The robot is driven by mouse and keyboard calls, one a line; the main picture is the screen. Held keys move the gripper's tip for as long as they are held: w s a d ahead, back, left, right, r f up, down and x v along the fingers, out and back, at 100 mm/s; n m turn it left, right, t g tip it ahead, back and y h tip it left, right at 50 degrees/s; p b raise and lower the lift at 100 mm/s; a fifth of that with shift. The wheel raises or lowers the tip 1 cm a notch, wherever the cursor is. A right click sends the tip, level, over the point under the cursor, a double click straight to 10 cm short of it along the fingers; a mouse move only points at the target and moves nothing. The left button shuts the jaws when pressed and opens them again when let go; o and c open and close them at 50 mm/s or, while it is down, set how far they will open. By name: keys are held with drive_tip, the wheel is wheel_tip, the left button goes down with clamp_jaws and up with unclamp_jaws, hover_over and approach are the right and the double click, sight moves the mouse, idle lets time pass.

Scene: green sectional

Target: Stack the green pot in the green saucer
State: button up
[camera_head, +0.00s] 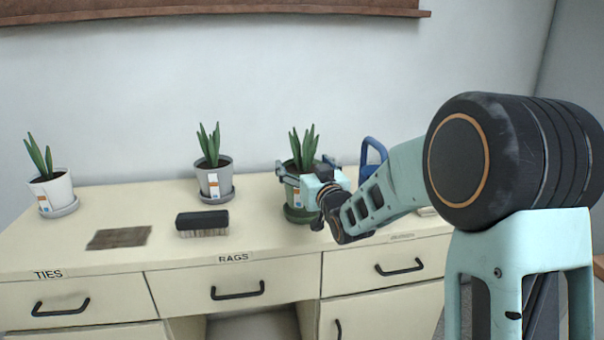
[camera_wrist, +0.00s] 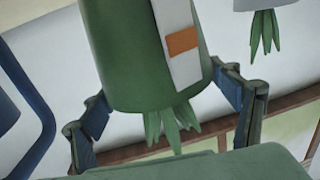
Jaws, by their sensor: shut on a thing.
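The green pot (camera_head: 291,194) holds a spiky plant and has a white and orange label. It stands upright at the right part of the desk top. The green saucer (camera_head: 298,216) shows directly under it; I cannot tell whether the pot's base touches it or is slightly above it. My gripper (camera_head: 305,172) is shut on the pot, one finger on each side near its rim. In the wrist view the green pot (camera_wrist: 135,55) appears upside down between my fingers (camera_wrist: 157,88), with its leaves pointing down. The saucer cannot be made out there.
A grey pot (camera_head: 215,181) on a grey saucer stands left of the green pot, and a white pot (camera_head: 52,190) on a saucer at the far left. A black brush (camera_head: 202,221) and a brown mat (camera_head: 119,238) lie in front. A blue-handled object (camera_head: 373,148) stands behind my arm.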

drive_tip(key=shift+f, duration=0.95)
drive_tip(key=shift+s, duration=0.1)
drive_tip(key=shift+f+b, duration=0.3)
drive_tip(key=shift+b, duration=0.25)
drive_tip(key=o, duration=2.1)
drive_tip(key=shift+f, duration=0.15)
drive_tip(key=shift+r+p, duration=0.45)
drive_tip(key=shift+p, duration=0.1)
drive_tip(key=v, duration=1.2)
drive_tip(key=shift+f, duration=0.15)
